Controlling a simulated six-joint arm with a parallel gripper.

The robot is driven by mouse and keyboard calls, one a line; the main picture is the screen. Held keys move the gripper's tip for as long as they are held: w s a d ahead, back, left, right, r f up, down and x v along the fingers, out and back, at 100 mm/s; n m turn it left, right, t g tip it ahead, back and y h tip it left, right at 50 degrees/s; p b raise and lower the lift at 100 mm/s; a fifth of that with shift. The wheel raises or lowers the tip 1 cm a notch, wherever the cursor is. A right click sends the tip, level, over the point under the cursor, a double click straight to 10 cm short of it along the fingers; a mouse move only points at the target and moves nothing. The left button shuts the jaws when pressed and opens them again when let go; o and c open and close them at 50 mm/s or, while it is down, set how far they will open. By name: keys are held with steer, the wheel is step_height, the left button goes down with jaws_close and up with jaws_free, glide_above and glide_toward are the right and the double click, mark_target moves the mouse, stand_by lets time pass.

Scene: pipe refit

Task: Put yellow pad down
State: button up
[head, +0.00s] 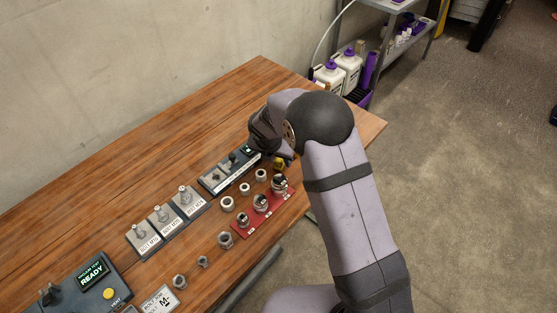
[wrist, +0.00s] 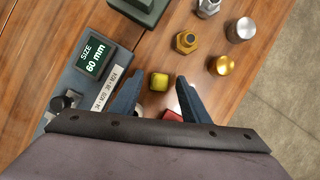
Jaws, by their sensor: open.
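The yellow pad (wrist: 159,81), a small rounded yellow block, shows in the wrist view on the wooden table, between the fingertips of my gripper (wrist: 160,84). The fingers are spread, with a gap on each side of the pad. I cannot tell how high the fingertips are above the table.
Left of the pad is a device with a display reading 60 mm (wrist: 92,58). A brass hex fitting (wrist: 187,42), a brass cap (wrist: 224,65) and a silver cap (wrist: 242,29) stand beyond it. A red mat (head: 247,230) holds several fittings.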

steer(key=v, duration=1)
steer(key=shift+r+b, duration=0.3)
steer(key=shift+s, duration=0.15)
steer(key=s+d+m+g, duration=0.1)
steer(key=s+d+m, duration=0.3)
steer(key=s+m, duration=0.4)
steer(key=s+d+m+g+y, duration=0.1)
steer(key=s+d+m, duration=0.4)
steer(key=s+m, duration=0.4)
steer(key=s+d+f+m+g, duration=0.1)
steer(key=s+d+m, duration=0.3)
steer(key=s+m, duration=0.5)
steer(key=m+g, duration=0.1)
steer(key=m, duration=0.4)
steer(key=shift+d+m+y, duration=0.3)
steer(key=shift+d+y, duration=0.1)
steer(key=shift+w, duration=0.1)
steer(key=shift+r+p, duration=0.7)
steer(key=shift+p, duration=0.05)
steer(key=shift+o, duration=0.5)
steer(key=shift+w, duration=0.1)
